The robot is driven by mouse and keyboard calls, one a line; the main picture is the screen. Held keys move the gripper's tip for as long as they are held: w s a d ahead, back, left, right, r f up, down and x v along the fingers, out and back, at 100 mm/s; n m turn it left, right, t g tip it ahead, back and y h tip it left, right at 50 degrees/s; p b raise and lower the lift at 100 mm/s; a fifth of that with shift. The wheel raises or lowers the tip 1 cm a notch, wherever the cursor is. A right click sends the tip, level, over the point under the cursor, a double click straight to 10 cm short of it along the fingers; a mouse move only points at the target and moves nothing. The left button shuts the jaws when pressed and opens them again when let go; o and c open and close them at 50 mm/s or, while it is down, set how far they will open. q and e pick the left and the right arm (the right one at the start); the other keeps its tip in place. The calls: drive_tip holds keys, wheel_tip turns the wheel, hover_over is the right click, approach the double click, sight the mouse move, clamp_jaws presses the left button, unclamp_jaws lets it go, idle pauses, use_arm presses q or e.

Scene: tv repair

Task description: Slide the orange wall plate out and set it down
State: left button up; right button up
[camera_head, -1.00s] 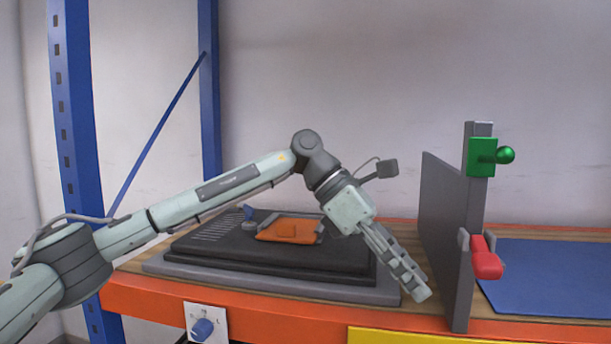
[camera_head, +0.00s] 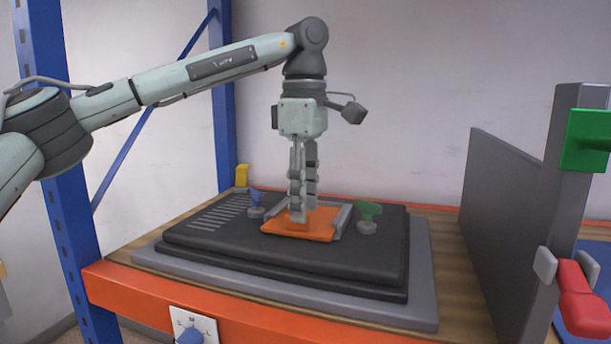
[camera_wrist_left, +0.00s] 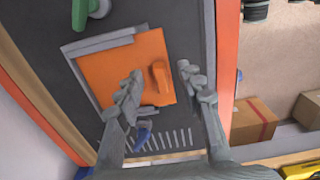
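The orange wall plate (camera_head: 322,228) lies flat between grey rails (camera_head: 342,220) on the back of a black TV panel (camera_head: 200,250). In the left wrist view the plate (camera_wrist_left: 105,75) shows a raised orange grip (camera_wrist_left: 160,82). My left gripper (camera_head: 302,216) points down over the plate. In the left wrist view its fingers (camera_wrist_left: 160,80) are apart, one on each side of the raised grip, with a gap visible on both sides. Whether the fingertips touch the plate is unclear. My right gripper is not in view.
A green knob (camera_head: 368,212) and a blue knob (camera_head: 256,205) stand on the panel, right and left of the plate. A grey upright board (camera_head: 505,215) with green and red fittings (camera_head: 580,300) stands at the right. Bare wooden bench (camera_head: 455,270) shows between panel and board.

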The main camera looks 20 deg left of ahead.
use_arm(q)
drive_tip(key=shift+f, duration=1.15)
clamp_jaws()
